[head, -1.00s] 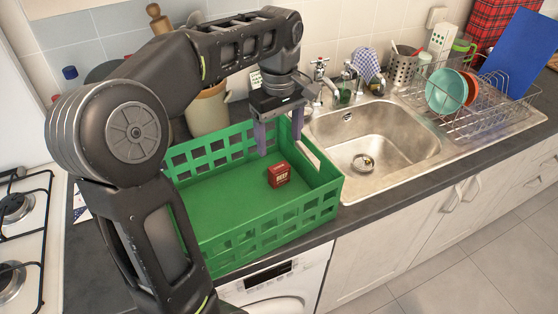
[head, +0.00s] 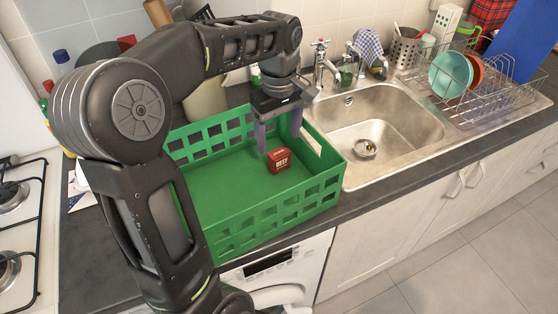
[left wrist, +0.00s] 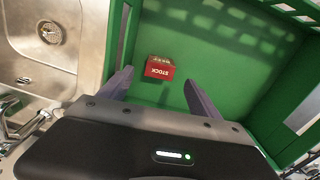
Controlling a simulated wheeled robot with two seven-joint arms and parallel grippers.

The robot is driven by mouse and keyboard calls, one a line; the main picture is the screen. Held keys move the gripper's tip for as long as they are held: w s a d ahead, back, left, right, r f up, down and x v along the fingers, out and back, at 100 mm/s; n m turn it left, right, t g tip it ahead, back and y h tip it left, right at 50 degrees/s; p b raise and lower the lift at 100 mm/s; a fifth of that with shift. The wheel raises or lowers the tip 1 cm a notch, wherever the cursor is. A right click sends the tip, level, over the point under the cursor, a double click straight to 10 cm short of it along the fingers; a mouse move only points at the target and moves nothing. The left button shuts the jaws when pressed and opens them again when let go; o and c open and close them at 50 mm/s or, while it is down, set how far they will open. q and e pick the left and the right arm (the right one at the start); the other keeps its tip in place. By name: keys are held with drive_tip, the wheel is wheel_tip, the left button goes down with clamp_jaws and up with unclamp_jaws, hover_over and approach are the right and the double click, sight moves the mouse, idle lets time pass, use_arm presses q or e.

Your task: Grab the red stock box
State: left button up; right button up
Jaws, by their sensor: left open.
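The red stock box (head: 288,164) sits on the floor of the green crate (head: 225,190), near the crate's right side. In the left wrist view the box (left wrist: 160,70) shows its "STOCK" label and lies ahead of the fingers, a little left of the gap's middle. My left gripper (head: 279,145) is open and empty, with its fingers pointing down into the crate above and behind the box. Its two fingers also show spread apart in the left wrist view (left wrist: 156,88). The fingers appear clear of the box. My right gripper is not in view.
The green crate's slotted walls stand around the box. A steel sink (head: 385,130) with taps is to the right, and a dish rack (head: 470,95) with bowls stands beyond it. A gas hob (head: 22,215) is at the left. A washer (head: 280,270) is below the counter.

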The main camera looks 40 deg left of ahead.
sight(279, 152)
use_arm(q)
drive_tip(key=shift+f, duration=0.6)
drive_tip(key=shift+f+p, duration=0.6)
drive_tip(key=shift+f, duration=2.05)
drive_tip(key=c, duration=1.5)
